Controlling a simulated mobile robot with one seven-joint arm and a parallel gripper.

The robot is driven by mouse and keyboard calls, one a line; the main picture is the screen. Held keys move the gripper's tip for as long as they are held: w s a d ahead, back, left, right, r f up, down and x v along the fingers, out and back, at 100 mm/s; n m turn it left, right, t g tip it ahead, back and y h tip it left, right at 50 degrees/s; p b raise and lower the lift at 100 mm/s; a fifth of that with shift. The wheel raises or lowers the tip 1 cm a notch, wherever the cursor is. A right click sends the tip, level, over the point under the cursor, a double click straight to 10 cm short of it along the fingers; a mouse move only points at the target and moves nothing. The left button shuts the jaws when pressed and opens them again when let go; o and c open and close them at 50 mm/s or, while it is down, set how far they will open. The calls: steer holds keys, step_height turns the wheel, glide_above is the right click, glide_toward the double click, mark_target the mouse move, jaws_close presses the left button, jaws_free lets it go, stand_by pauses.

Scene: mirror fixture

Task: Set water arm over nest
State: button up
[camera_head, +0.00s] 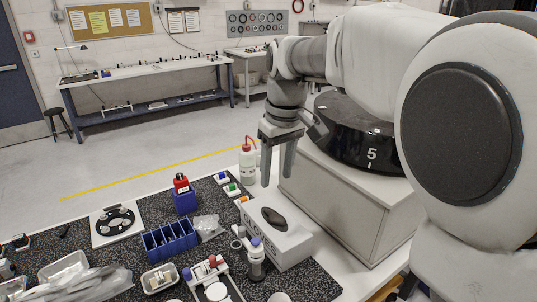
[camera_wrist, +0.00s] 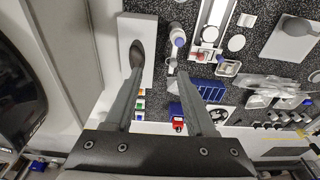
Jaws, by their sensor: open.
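My gripper (camera_head: 278,178) is open and empty, pointing down above the back of the white box (camera_head: 291,244) with a dark oval recess (camera_head: 274,219). In the wrist view my gripper (camera_wrist: 160,76) has its fingers wide apart, and the recess (camera_wrist: 137,52) shows near the left fingertip. I cannot tell which piece is the water arm or which is the nest.
A wash bottle (camera_head: 247,162) stands behind the box, close to my gripper. A blue rack (camera_head: 168,240), a red-topped item in a blue block (camera_head: 183,190) and a plate with a black disc (camera_head: 116,224) are on the speckled mat. The bench's front left is crowded.

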mark_target(242, 228)
steer(key=w+a+f+n+g+p, duration=0.1)
steer(key=w+a+f+n+p, duration=0.2)
steer(key=a, duration=0.6)
steer(key=shift+h, duration=0.4)
steer(key=f, duration=0.5)
steer(key=f+b, duration=0.1)
steer(key=f, duration=0.5)
steer(key=w+f, duration=0.1)
steer(key=f, duration=0.5)
steer(key=shift+f, duration=0.25)
jaws_close()
